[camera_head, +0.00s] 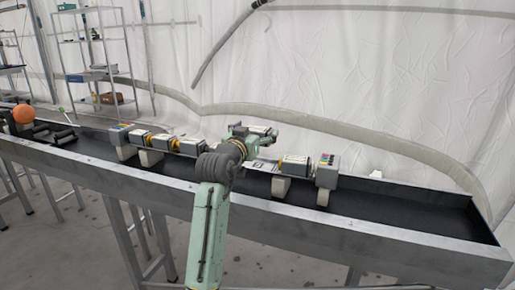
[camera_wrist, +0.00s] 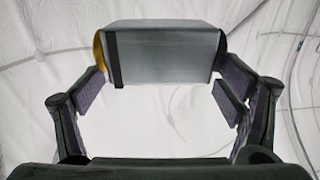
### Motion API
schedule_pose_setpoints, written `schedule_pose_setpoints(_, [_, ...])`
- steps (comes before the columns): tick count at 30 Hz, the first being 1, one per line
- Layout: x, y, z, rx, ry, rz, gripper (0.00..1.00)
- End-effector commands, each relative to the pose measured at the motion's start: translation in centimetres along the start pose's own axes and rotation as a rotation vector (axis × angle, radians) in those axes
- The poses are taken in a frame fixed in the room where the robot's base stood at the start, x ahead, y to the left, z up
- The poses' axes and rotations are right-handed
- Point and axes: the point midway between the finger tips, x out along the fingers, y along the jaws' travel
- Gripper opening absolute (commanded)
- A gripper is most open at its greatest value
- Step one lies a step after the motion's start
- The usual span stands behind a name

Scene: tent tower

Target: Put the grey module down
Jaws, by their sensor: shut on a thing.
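The grey module (camera_wrist: 165,55) fills the upper middle of the wrist view. It is a pale grey block with a dark band near its left end and a yellow edge at far left. My gripper (camera_wrist: 165,85) is shut on it, with a dark padded finger at each side. In the head view my gripper (camera_head: 262,142) is over the black-lined trough (camera_head: 400,208), between two groups of modules, partly hidden by my arm. I cannot clearly single out the held module there, nor tell whether it touches anything below.
Left of my gripper, a row of grey and yellow modules (camera_head: 160,142) rests on pale supports. More modules (camera_head: 295,166) and an end block (camera_head: 327,171) stand at right. An orange ball (camera_head: 23,114) is at far left. The trough's right end is clear.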

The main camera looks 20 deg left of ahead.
Motion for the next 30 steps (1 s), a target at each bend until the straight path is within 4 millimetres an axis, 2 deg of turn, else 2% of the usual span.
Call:
schedule_pose_setpoints(7, [0.0,0.0,1.9,0.0,0.002,0.0,0.42])
schedule_pose_setpoints(13, [0.0,0.0,4.5,-0.001,0.003,0.001,0.42])
schedule_pose_setpoints(30, [0.0,0.0,5.8,0.002,0.004,0.001,0.42])
